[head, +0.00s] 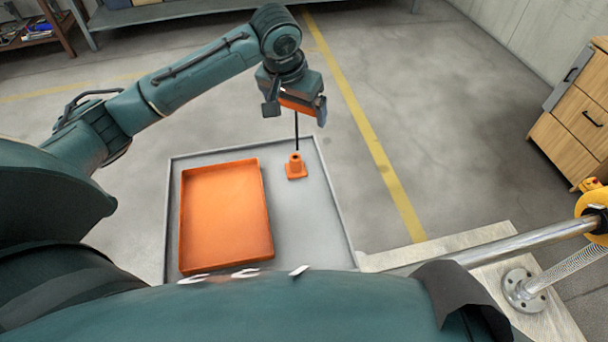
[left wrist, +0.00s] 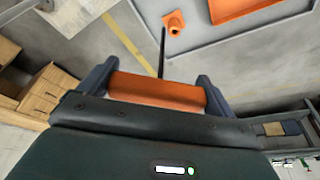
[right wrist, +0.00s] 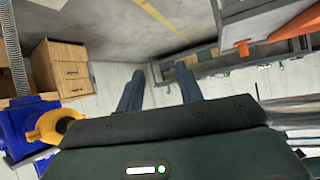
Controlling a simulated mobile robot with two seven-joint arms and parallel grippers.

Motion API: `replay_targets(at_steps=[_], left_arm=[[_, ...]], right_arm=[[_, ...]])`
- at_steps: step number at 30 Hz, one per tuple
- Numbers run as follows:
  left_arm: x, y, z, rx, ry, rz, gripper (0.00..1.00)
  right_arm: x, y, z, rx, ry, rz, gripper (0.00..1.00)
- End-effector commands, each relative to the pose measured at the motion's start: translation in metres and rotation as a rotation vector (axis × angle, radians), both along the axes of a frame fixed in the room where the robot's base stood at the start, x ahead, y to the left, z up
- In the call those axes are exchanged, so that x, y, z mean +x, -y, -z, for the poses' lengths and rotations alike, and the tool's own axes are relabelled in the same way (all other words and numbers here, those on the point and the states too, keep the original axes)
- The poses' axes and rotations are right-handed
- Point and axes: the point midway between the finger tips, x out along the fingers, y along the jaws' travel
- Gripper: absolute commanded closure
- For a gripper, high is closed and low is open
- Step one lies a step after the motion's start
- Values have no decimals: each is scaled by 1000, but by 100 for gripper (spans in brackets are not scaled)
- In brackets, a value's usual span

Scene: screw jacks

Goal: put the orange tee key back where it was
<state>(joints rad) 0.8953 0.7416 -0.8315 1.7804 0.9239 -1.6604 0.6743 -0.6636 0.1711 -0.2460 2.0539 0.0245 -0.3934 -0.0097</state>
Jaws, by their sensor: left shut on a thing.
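The orange tee key has an orange crossbar handle (left wrist: 158,91) and a thin black shaft (head: 297,130). My left gripper (head: 296,107) is shut on the handle, and the shaft points down. An orange holder (head: 296,167) with a square base and a hole in its top stands on the grey tray (head: 330,215). In the head view the shaft's lower end is just above the holder. In the left wrist view the shaft tip is a little beside the holder (left wrist: 173,22), apart from it. My right gripper (right wrist: 158,88) is open and empty in the right wrist view.
A shallow, empty orange bin (head: 226,215) lies on the tray, left of the holder. A metal rail (head: 520,240) and a yellow round part (head: 592,203) are at the right. A wooden drawer cabinet (head: 575,120) stands beyond. The floor behind the tray is clear.

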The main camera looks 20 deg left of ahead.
Motion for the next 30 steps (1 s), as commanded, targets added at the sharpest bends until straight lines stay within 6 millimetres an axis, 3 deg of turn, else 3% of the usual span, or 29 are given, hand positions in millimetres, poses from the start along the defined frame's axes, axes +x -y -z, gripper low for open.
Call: replay_targets(at_steps=[1,3,9,30], left_arm=[[17,-9,20,-4,-2,3,50],[33,-21,33,-5,-10,22,50],[57,-40,55,-8,-25,59,50],[59,-43,151,-6,-30,68,50]], right_arm=[[1,-3,11,7,14,-6,64],[2,-6,12,16,28,-12,64],[4,-11,11,31,54,-22,64],[5,-12,10,39,57,-22,64]])
